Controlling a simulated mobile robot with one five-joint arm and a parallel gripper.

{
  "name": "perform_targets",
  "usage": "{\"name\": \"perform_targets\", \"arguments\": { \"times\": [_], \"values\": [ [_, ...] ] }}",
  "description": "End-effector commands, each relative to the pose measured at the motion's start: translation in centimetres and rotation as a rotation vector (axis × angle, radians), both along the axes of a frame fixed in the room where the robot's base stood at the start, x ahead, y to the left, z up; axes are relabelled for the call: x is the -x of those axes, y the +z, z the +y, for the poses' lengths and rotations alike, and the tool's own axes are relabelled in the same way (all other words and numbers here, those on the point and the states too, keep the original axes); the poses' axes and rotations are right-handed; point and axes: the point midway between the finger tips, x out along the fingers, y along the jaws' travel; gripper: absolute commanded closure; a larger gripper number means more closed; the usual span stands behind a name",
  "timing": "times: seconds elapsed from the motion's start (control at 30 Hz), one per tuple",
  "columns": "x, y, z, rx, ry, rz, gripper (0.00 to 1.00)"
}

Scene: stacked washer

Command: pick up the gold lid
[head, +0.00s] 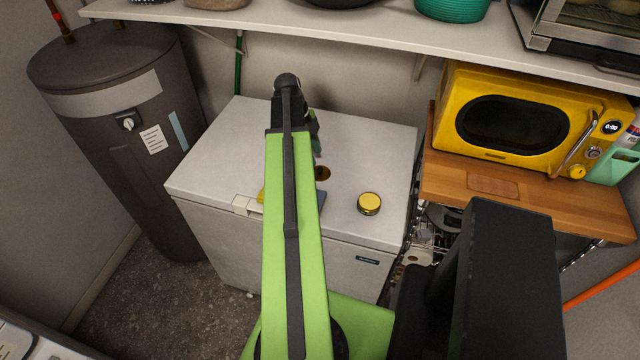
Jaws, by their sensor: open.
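The gold lid (369,203) is a small round thing lying on the right front part of the white chest freezer's top (390,150). My green arm reaches out over the freezer, left of the lid. My gripper (312,125) is at the far end of the arm, beyond the lid and to its left, well apart from it. It is open, and nothing shows in it. Its fingers are mostly hidden behind the arm's end.
A small brown round thing (322,173) and a partly hidden blue thing (322,199) lie by my arm. A dark tank (110,110) stands left, a yellow microwave (530,120) on a wooden top right. A shelf (330,28) hangs above the back. The freezer's left top is clear.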

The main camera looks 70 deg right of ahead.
Motion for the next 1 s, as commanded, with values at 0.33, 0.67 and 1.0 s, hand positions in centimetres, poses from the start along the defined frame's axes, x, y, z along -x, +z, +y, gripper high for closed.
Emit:
{"name": "perform_targets", "arguments": {
  "times": [0.33, 0.67, 1.0],
  "values": [
    [0.6, -2.4, 0.0, 0.000, -0.001, 0.000, 0.55],
    [1.9, -6.0, -0.1, 0.000, -0.001, 0.000, 0.55],
    [1.9, -5.8, -0.1, 0.001, -0.002, 0.000, 0.79]
  ]
}}
